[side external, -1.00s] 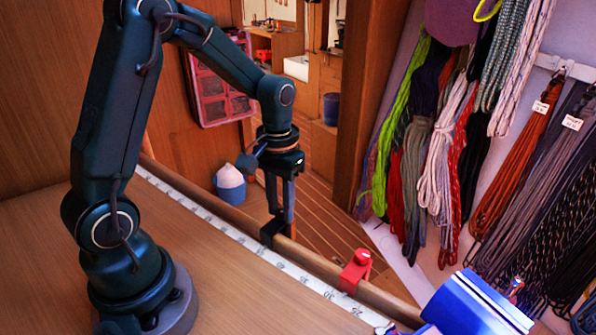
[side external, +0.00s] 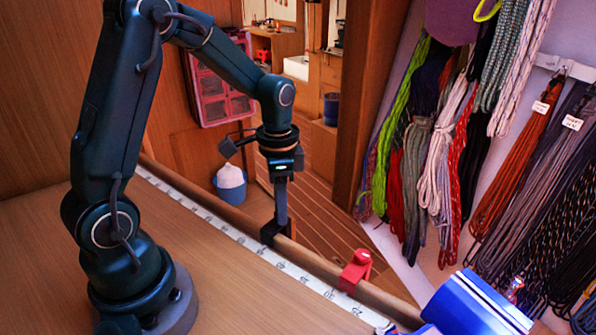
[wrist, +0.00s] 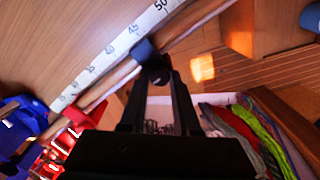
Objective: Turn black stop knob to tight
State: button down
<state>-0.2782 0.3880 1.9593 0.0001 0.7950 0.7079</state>
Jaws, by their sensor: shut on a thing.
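The black stop (side external: 271,231) sits on the wooden rail along the bench edge, with its knob on top. My gripper (side external: 281,215) points straight down over it. Its fingers are shut on the knob, which they largely hide in the side external view. In the wrist view the black knob (wrist: 158,74) shows between the fingertips, and the stop's body (wrist: 144,50) wraps the rail just beyond. How tight the knob is cannot be seen. A red stop (side external: 356,272) with its own red knob sits farther right along the rail, apart from my gripper.
A white measuring tape (side external: 250,244) runs along the bench beside the rail (side external: 390,300). A blue box-like object (side external: 478,305) stands at the right end. Coiled lines (side external: 440,150) hang on the right wall. The bench top (side external: 225,285) is clear.

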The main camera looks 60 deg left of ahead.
jog(key=shift+m, duration=0.3)
jog(key=c, duration=0.6)
grip_release()
jog(key=shift+r, duration=0.15)
jog(key=shift+r, duration=2.45)
